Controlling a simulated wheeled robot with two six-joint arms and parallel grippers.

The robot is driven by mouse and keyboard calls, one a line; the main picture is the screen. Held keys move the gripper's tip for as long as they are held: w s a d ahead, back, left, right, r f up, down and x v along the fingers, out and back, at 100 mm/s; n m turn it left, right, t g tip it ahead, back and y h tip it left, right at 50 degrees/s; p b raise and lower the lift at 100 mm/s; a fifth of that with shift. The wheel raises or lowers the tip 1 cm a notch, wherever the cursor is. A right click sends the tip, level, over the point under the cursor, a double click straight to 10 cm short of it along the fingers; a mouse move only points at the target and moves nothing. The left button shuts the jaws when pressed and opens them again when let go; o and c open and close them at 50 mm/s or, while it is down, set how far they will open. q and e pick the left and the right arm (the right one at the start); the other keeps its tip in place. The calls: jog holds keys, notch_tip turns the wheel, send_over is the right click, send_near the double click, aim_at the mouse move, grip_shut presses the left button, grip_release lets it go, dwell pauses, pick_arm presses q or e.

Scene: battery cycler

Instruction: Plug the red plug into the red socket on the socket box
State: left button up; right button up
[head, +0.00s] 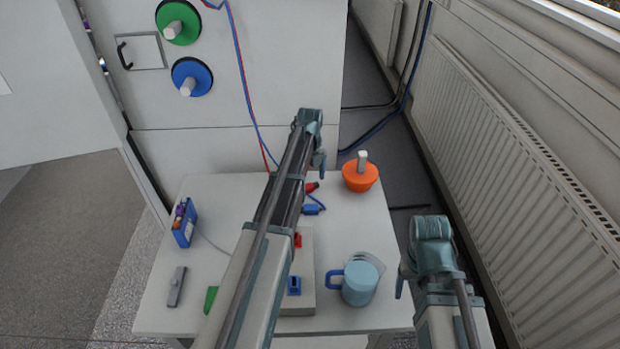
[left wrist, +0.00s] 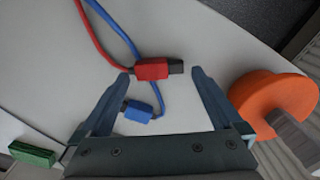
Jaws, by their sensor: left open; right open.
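The red plug (head: 312,187) lies on the white table on a red cable; it also shows in the left wrist view (left wrist: 152,70). My left gripper (head: 320,166) is above it, pointing down. In the left wrist view my open left fingers (left wrist: 161,73) stand on either side of the red plug, with nothing gripped. The red socket (head: 298,240) is on the pale socket box (head: 306,264), which my left arm partly covers. My right gripper (head: 402,283) is open at the table's right edge, its fingers mostly hidden.
The blue plug (head: 313,209) lies close beside the red one. An orange lidded object (head: 360,177) stands right of the plugs. A blue mug (head: 359,283) stands right of the box. A blue battery holder (head: 184,223) and a grey tool (head: 177,286) are at left.

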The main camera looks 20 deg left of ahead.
pick_arm(q)
notch_tip(320, 180, up, 12)
jog(key=p, duration=1.1)
pick_arm(e)
notch_tip(320, 180, up, 12)
pick_arm(q)
notch_tip(320, 180, down, 14)
jog(key=b, duration=1.3)
jog(key=shift+r, duration=0.25)
pick_arm(e)
notch_tip(320, 180, down, 14)
jog(key=shift+r, duration=0.25)
pick_arm(q)
jog(key=shift+r, duration=0.1)
pick_arm(e)
jog(key=shift+r, duration=0.1)
